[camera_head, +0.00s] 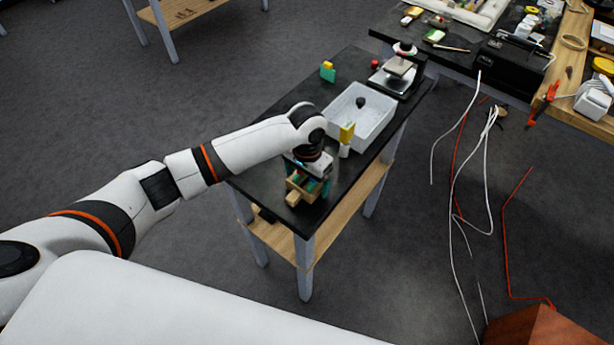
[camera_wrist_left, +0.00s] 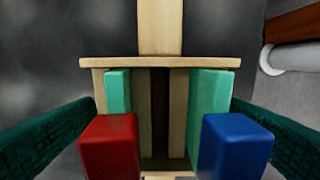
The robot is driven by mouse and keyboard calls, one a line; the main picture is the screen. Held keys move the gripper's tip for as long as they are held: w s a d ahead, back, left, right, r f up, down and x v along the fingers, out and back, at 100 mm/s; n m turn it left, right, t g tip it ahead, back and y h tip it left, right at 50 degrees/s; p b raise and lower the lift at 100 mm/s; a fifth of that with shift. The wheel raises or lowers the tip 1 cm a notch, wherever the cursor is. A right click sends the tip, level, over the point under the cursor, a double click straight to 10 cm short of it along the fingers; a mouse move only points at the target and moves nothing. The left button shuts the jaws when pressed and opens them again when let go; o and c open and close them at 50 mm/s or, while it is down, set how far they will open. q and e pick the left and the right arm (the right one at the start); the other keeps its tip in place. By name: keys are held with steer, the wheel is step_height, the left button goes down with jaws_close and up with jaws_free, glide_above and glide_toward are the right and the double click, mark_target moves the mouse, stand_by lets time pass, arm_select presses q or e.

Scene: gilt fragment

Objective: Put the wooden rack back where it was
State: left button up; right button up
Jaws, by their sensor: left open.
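The wooden rack (camera_head: 300,194) is at the near end of the black-topped table (camera_head: 320,207), under my left gripper (camera_head: 309,180). I cannot tell whether it touches the table top. In the left wrist view the pale wooden rack (camera_wrist_left: 160,63) fills the middle, with a wooden bar sticking out at the top. Two teal pieces stand in it, one with a red block (camera_wrist_left: 108,145) and one with a blue block (camera_wrist_left: 236,145) on the near end. My left gripper's dark green fingers are open, one on each side of the rack. My right gripper is not seen.
A white tub (camera_head: 382,113) with a dark round thing inside stands mid-table. A yellow-topped white piece (camera_head: 346,138) stands beside it, close to my left gripper. A teal and yellow piece (camera_head: 327,72) stands at the far edge. A scale-like device (camera_head: 396,76) stands behind the tub.

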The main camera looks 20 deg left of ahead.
arm_select(q)
step_height(320, 180, up, 12)
steer(key=b, duration=0.1)
steer(key=shift+r, duration=0.15)
stand_by(0.6)
